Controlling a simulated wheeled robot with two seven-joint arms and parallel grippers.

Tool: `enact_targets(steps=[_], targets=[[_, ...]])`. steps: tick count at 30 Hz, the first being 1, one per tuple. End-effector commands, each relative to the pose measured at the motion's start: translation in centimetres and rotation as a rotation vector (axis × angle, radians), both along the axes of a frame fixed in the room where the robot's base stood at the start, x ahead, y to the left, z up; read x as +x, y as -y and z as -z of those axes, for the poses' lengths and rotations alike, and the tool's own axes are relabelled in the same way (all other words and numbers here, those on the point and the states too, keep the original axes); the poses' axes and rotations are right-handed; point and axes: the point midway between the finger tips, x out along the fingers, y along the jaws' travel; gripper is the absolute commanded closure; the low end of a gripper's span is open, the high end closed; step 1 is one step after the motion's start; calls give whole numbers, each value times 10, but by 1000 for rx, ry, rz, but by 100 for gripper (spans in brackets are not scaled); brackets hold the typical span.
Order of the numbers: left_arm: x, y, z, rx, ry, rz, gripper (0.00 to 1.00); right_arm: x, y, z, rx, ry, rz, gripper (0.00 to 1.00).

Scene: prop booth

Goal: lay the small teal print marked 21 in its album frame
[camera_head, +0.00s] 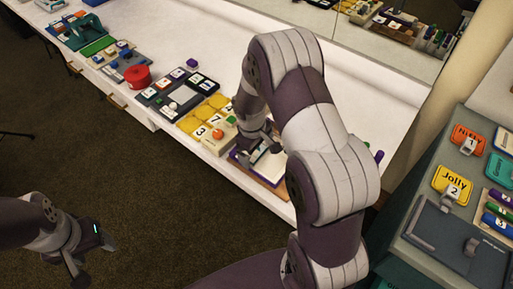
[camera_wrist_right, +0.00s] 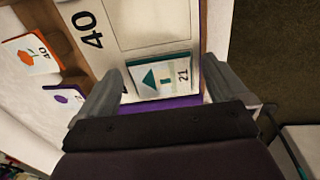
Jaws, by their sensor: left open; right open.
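The small teal print marked 21 (camera_wrist_right: 163,78) shows a teal triangle and lies on the white album page near its purple edge. The album (camera_head: 268,168) also shows in the wrist view, with a large blank frame (camera_wrist_right: 150,22) above the print. A dark 40 is marked left of that frame, and another dark mark is partly hidden left of the print. I cannot tell whether the print lies fully inside its frame. My right gripper (camera_wrist_right: 162,68) is open, with one finger on either side of the print. My left gripper (camera_head: 84,264) is open and empty, over the floor.
An orange print marked 40 (camera_wrist_right: 30,52) and a purple print (camera_wrist_right: 65,97) lie left of the album. A number-tile set (camera_head: 212,122) and a red pot (camera_head: 137,77) stand farther along the white table. A grey sloped panel (camera_head: 440,200) is at the right.

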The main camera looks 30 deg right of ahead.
Motion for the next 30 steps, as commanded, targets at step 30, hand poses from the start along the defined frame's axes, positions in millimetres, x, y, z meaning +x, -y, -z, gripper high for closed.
enact_targets(steps=[30], targets=[[0,0,-4,0,0,0,39,-6,-16,-125,0,1,0,0]])
